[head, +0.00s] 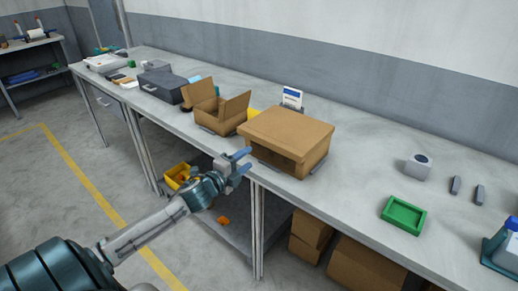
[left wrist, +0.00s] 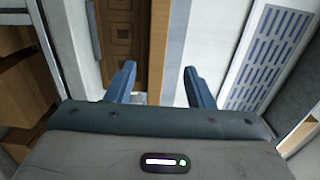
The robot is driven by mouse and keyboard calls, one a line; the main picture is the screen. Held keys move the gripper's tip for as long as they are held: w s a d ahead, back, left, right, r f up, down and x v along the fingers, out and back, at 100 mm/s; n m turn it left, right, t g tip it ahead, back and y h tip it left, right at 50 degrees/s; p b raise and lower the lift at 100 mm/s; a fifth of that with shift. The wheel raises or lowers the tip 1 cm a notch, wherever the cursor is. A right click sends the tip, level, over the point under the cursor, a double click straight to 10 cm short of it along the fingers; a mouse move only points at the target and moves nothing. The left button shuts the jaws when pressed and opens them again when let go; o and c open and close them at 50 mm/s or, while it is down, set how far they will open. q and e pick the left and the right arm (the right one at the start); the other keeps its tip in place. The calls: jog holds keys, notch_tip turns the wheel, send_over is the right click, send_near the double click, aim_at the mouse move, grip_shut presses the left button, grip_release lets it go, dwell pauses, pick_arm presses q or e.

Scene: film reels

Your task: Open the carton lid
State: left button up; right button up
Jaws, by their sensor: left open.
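The brown carton (head: 290,128) stands on the grey workbench, near its front edge, with its flat lid down over the top. A dark gap shows under the lid on its front side. My left gripper (head: 244,162) is open and empty, in front of the bench edge and just left of the carton's lower front corner, apart from it. I cannot tell which surface the brown part at the top of that view belongs to. My right gripper is not in view.
A smaller open box (head: 222,112) with raised flaps stands left of the carton. A dark case (head: 163,85) is farther left. A green tray (head: 404,214) and a small grey device (head: 418,166) lie to the right. The bench between carton and tray is clear.

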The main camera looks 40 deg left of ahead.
aim_at(267, 144)
pick_arm(q)
jog(key=shift+w+d+f+b, duration=0.15)
jog(key=shift+w+b, duration=0.1)
jog(key=shift+w, duration=1.55)
jog(key=shift+w+d+r+b, duration=0.1)
jog(key=shift+w+b, duration=0.15)
jog(key=shift+w, duration=1.6)
jog(key=shift+w+d+f+b, duration=0.15)
jog(key=shift+w+b, duration=0.1)
jog(key=shift+w, duration=1.55)
grip_shut()
jog(key=shift+r, duration=0.15)
